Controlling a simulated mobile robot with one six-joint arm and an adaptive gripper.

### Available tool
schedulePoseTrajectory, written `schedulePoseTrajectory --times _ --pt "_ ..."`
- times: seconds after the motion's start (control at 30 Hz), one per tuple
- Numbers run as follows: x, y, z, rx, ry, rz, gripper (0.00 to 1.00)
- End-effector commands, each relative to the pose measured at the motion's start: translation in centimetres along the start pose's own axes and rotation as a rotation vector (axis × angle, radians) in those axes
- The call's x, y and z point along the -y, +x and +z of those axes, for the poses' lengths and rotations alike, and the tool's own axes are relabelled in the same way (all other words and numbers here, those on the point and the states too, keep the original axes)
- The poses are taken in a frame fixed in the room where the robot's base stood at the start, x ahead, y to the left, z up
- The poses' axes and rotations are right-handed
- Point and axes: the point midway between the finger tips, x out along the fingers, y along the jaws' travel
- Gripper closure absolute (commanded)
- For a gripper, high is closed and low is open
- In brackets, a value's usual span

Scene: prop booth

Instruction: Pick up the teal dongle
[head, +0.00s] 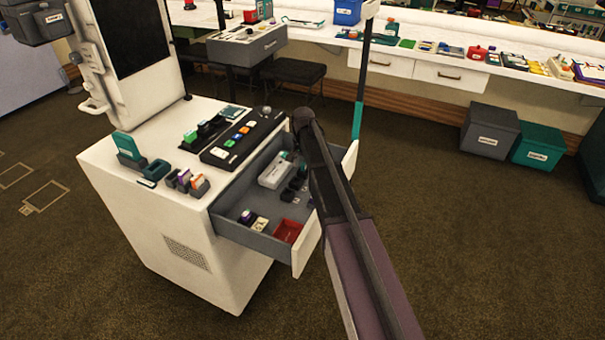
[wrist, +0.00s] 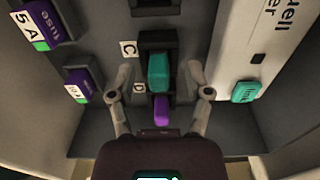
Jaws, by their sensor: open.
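In the wrist view, a teal block (wrist: 158,72), which looks like the teal dongle, sits in a dark holder beside the white labels C and D. A small purple piece (wrist: 161,110) is just below it in the picture. My gripper (wrist: 159,80) is open, with one finger on each side of the teal block and a visible gap at both sides. Nothing is held. A second teal piece (wrist: 246,92) with lettering sits at the end of a white box (wrist: 257,50) to the right. In the head view my arm hides my gripper and part of the drawer.
An open drawer (head: 233,229) of a white cabinet holds the white box (head: 275,171), dark parts and a red tray (head: 288,231). In the wrist view, purple-and-green fuse pieces (wrist: 83,86) stand left. A black button panel (head: 240,139) lies on the cabinet top.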

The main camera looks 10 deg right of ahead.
Motion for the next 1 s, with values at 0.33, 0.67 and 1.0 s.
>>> schedulePoseTrajectory --times 0.33,0.67,1.0 --pt "-0.05 -0.04 -0.03 0.0 0.001 0.0 0.36" --pt "-0.08 -0.04 -0.05 0.0 0.001 0.0 0.86" --pt "-0.11 -0.03 -0.07 0.0 0.002 0.0 1.0"
